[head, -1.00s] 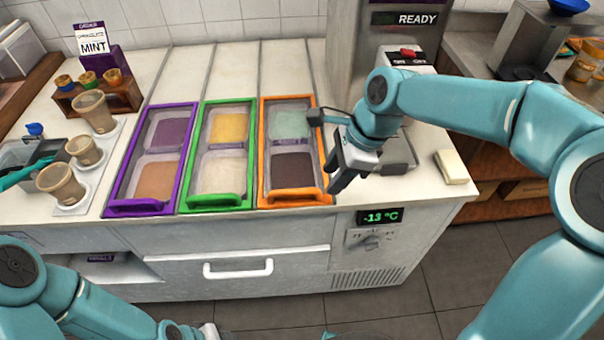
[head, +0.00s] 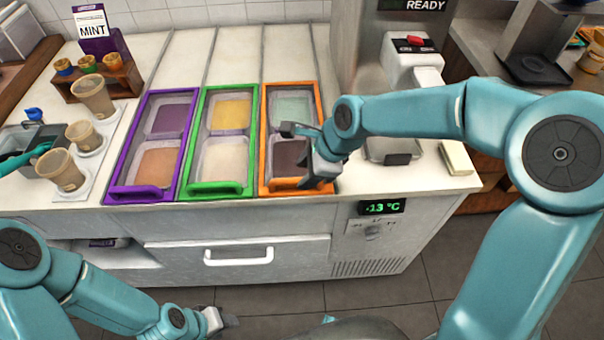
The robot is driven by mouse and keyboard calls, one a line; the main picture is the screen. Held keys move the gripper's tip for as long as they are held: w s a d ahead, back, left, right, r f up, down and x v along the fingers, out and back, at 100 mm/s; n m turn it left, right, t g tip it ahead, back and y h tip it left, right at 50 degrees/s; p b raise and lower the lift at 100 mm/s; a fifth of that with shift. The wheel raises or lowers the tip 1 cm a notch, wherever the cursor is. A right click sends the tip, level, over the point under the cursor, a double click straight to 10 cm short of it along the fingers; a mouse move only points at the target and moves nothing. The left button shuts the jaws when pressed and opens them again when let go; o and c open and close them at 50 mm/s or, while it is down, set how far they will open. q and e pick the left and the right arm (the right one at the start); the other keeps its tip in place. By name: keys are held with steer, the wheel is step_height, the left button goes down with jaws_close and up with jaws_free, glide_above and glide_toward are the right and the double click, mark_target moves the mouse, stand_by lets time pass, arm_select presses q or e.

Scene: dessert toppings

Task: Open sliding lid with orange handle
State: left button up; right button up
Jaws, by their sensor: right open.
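The orange-framed lid (head: 263,140) is the rightmost of three lids on the white counter. Its orange handle (head: 284,187) is at the front end, and the right part is partly hidden by my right gripper. A pale green tub (head: 292,106) and a dark brown tub (head: 284,152) show inside the orange frame. My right gripper (head: 309,182) is open, over the front right of the orange lid, by the handle. I cannot tell if it touches the handle. My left gripper (head: 228,320) is low in front of the counter, partly in view.
Green (head: 217,188) and purple (head: 140,193) lids lie side by side to the left. Paper cups (head: 60,170) stand further left. A machine with a red switch (head: 414,41) stands behind at right. A white drawer handle (head: 238,257) is on the counter front.

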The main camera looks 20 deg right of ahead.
mark_target(297, 179)
steer(key=x, duration=0.2)
steer(key=shift+w+a+f, duration=0.2)
steer(key=shift+w+a, duration=0.05)
steer(key=shift+s+f, duration=0.15)
steer(key=shift+s, duration=0.05)
steer(key=shift+w+f, duration=0.1)
steer(key=shift+w, duration=0.1)
steer(key=c, duration=0.8)
